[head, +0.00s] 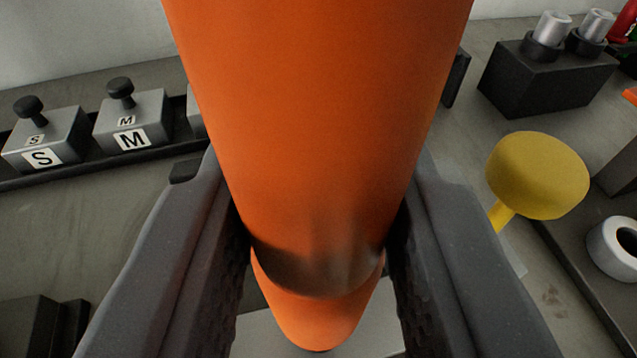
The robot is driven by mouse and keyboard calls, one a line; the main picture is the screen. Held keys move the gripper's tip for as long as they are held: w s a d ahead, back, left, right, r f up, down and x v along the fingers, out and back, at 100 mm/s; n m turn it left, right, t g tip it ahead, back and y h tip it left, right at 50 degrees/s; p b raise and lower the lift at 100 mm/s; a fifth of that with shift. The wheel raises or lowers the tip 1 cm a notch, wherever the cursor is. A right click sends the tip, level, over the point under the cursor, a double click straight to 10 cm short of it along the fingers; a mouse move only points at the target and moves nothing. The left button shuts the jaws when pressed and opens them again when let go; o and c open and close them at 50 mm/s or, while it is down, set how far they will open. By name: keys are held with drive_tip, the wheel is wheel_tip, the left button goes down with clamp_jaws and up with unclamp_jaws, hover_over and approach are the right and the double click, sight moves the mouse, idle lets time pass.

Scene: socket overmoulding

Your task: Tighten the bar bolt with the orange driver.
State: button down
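The orange driver (320,110) fills the middle of the head view, its thick orange body running from the top edge down to a narrower orange end. My gripper (320,250) has its two dark fingers on either side of the driver, pressed against its lower part, so it is shut on the driver. The driver's tip is not visible. I cannot make out the bar bolt in this view; the driver and fingers hide much of the middle.
Grey blocks marked S (45,145) and M (130,122) with black knobs stand in a dark rack at left. A black block (545,80) with silver cylinders is at back right. A yellow round-topped piece (538,175) and a white ring (615,248) are at right.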

drive_tip(key=shift+f+b, duration=0.45)
drive_tip(key=shift+f, duration=0.85)
idle(1.7)
drive_tip(key=shift+r+p, duration=1.15)
drive_tip(key=shift+r, duration=1.5)
